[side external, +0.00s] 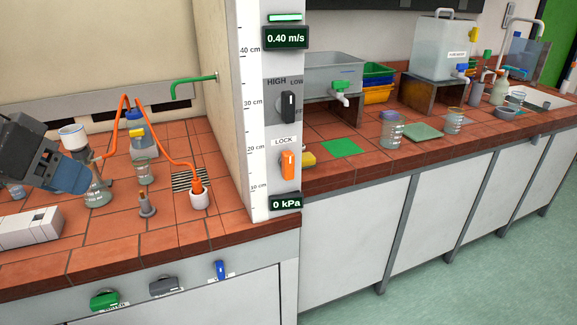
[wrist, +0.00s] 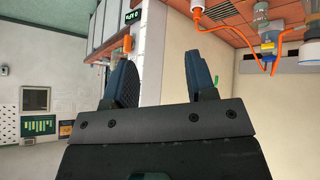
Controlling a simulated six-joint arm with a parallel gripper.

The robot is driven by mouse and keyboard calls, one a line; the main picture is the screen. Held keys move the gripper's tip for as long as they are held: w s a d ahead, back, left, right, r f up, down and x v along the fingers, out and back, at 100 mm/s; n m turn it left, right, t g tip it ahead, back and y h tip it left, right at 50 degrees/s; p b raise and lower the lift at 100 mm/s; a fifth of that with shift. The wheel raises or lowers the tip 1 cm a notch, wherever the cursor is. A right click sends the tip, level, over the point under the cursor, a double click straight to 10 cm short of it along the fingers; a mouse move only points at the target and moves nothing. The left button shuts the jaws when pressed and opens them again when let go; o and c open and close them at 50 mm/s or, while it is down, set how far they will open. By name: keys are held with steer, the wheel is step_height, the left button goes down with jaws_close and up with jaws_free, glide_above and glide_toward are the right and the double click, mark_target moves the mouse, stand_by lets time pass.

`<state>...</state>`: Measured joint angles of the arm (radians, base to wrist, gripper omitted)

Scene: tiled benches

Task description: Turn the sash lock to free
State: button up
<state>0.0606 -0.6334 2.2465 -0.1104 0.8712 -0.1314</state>
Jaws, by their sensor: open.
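The sash lock is an orange knob (side external: 288,164) under a LOCK label on the white front post of the hood. Its grip stands roughly upright in the side view; its position marks are too small to read. In the wrist view an orange piece (wrist: 103,62) that looks like the knob shows beyond the left finger. My gripper (side external: 82,184) is at the far left of the side view, well away from the post. In the wrist view my gripper (wrist: 160,72) is open, with nothing between its fingers.
A dark HIGH/LOW knob (side external: 288,106) sits above the lock and a 0 kPa display (side external: 286,204) below it. Flasks and an orange tube (side external: 166,150) stand on the tiled bench inside the hood. A green pipe (side external: 193,82) juts from the hood's side wall.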

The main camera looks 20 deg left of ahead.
steer(key=w+d+r+n+t+h, duration=0.2)
steer(key=w+d+r+n+t, duration=0.25)
steer(key=w+d+r, duration=0.4)
steer(key=w+d+r+n+t+h, duration=0.2)
steer(key=w+d+r+n+t, duration=0.3)
steer(key=w, duration=0.7)
steer(key=n+t+y, duration=0.2)
steer(key=n+y, duration=0.8)
steer(key=n, duration=1.1)
glide_above(290, 168)
steer(key=s+d, duration=0.4)
step_height(290, 168, down, 3)
steer(key=s+d+f+n+g+y, duration=0.2)
steer(key=f+n+y, duration=0.15)
steer(key=f, duration=0.45)
steer(key=s+d+f+n+g+y, duration=0.1)
steer(key=f+n+g+y, duration=0.1)
steer(key=f+n, duration=0.5)
steer(key=s+d+f+n+g+y, duration=0.2)
steer(key=f+n+y, duration=0.1)
steer(key=f, duration=0.7)
steer(key=x, duration=1.4)
steer(key=shift+d+f, duration=0.1)
steer(key=shift+f, duration=0.1)
